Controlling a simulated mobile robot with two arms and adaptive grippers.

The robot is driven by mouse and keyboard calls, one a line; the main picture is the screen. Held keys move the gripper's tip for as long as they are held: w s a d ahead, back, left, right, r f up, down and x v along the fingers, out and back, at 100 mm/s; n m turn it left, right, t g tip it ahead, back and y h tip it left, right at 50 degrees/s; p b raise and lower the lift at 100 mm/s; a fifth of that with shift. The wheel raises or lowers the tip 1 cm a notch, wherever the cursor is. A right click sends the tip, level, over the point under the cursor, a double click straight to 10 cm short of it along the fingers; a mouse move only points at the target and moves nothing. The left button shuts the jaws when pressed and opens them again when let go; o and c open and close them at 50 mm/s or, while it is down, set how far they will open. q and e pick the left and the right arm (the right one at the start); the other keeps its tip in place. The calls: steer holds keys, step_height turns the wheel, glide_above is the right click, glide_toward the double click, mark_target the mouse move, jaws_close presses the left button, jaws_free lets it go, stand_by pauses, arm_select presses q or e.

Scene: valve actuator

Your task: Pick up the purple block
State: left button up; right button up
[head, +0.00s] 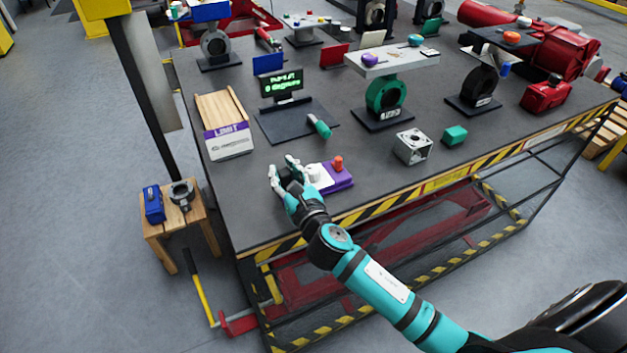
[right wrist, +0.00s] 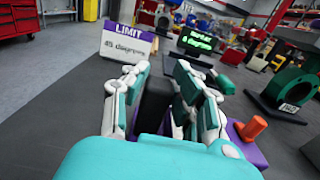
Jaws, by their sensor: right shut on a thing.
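The purple block (head: 341,181) lies near the front edge of the dark table, with a white round part and an orange knob on top. My right gripper (head: 288,173) is at its left end. In the right wrist view, the gripper's fingers (right wrist: 158,95) are shut around a dark part, with a little purple showing low between them. More of the purple block (right wrist: 245,148) shows to the right of the fingers, with its orange knob (right wrist: 251,128). The fingers hide the gripped end, and I cannot tell whether it is lifted. My left gripper is not in view.
A white-and-purple LIMIT sign (head: 229,141) stands on the left. A green-lettered display (head: 281,84) is behind the block, with a teal-ended handle (head: 319,125) nearer. A metal cube (head: 413,146) and a green block (head: 455,135) sit to the right.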

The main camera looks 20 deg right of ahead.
jaws_close()
steer(key=shift+r, duration=0.1)
steer(key=shift+r, duration=0.55)
steer(key=shift+s+d+r+p, duration=0.1)
steer(key=shift+r+p, duration=0.05)
steer(key=shift+r, duration=0.5)
steer(key=shift+s+r+p, duration=0.1)
steer(key=shift+r+p, duration=0.05)
steer(key=shift+r, duration=0.45)
steer(key=s+d+b, duration=0.1)
steer(key=s+d, duration=0.1)
steer(key=s, duration=0.5)
steer(key=s+d+r+b, duration=0.1)
steer(key=s+d, duration=0.1)
steer(key=s, duration=0.6)
steer(key=shift+d+r, duration=0.2)
steer(key=shift+d, duration=0.05)
